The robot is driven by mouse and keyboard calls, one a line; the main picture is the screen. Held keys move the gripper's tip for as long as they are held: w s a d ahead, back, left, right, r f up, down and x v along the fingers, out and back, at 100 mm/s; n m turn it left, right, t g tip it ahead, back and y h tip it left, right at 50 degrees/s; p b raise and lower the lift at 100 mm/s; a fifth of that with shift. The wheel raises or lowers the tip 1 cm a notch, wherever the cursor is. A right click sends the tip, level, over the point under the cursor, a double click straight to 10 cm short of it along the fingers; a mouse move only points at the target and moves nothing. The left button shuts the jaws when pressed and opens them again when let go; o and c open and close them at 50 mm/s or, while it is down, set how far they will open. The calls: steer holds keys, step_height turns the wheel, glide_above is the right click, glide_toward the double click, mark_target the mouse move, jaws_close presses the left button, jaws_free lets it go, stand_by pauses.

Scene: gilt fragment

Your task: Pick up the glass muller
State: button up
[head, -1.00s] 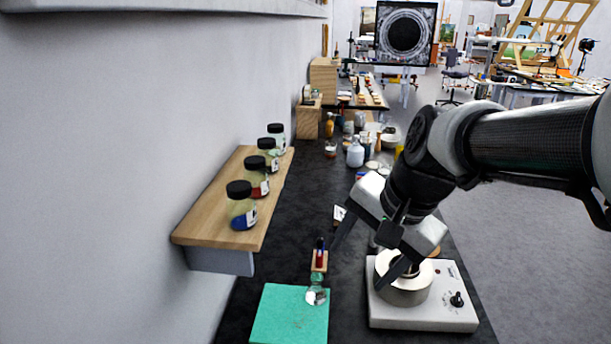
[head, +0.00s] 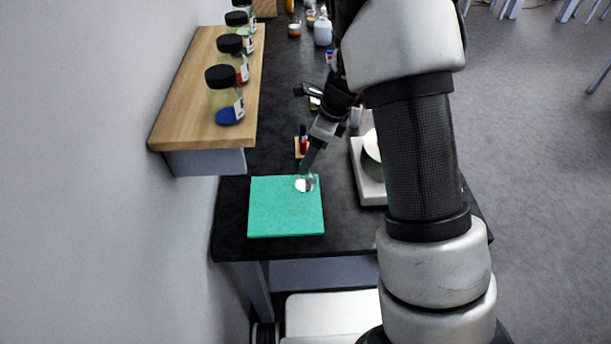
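The glass muller (head: 304,184), a small clear piece with a bright, shiny round end, is at the top right edge of the green mat (head: 275,215) in the head view.
A small wooden block with a red and dark vial (head: 302,140) stands just behind the muller. A white hotplate (head: 366,172) is to the right, partly behind my arm. A wooden shelf (head: 185,105) with several black-lidded jars juts from the left wall.

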steer(key=x, duration=0.9)
steer(key=shift+w+a+f, duration=0.1)
steer(key=shift+w+f, duration=0.25)
steer(key=c, duration=1.4)
steer(key=shift+r, duration=0.45)
steer(key=shift+c, duration=1)
step_height(320, 180, up, 9)
steer(key=shift+r+p, duration=0.1)
steer(key=shift+p, duration=0.2)
